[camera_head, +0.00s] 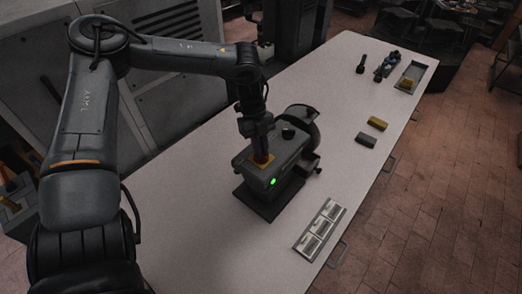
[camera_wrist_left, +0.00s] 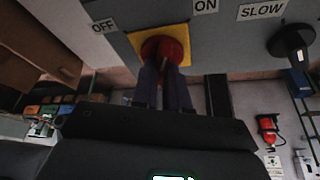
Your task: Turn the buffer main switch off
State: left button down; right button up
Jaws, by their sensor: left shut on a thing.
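The buffer (camera_head: 285,184) is a grey machine on a dark base on the white table, with a green light (camera_head: 273,182) lit on its front. Its main switch is a red knob (camera_wrist_left: 163,46) on a yellow plate (camera_wrist_left: 184,36), between an OFF label (camera_wrist_left: 103,26) and an ON label (camera_wrist_left: 205,6) in the left wrist view. My left gripper (camera_wrist_left: 165,76) is shut on the red knob; in the head view the gripper (camera_head: 262,155) is above the yellow plate. The fingers partly hide the knob, and I cannot tell its setting. My right gripper is not in view.
A black knob (camera_wrist_left: 291,42) is beside a SLOW label. A slotted tray (camera_head: 301,250) lies at the table's near right edge. The table left of the buffer is clear.

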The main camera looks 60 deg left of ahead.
pick_arm(q)
jog(key=n+t, duration=0.1)
jog(key=n, duration=0.2)
jog(key=shift+r, duration=0.1)
jog(key=shift+n+t+p, duration=0.4)
jog(key=shift+n+p, duration=0.1)
jog(key=shift+n, duration=0.3)
jog(key=shift+y, duration=0.3)
jog(key=c, duration=1.1)
grip_release()
jog(key=shift+c, duration=0.2)
jog(key=b+v, duration=0.1)
jog(key=v, duration=0.9)
jog(key=shift+s+a+r, duration=0.15)
jog(key=shift+a+r, duration=0.05)
jog(key=shift+r, duration=0.1)
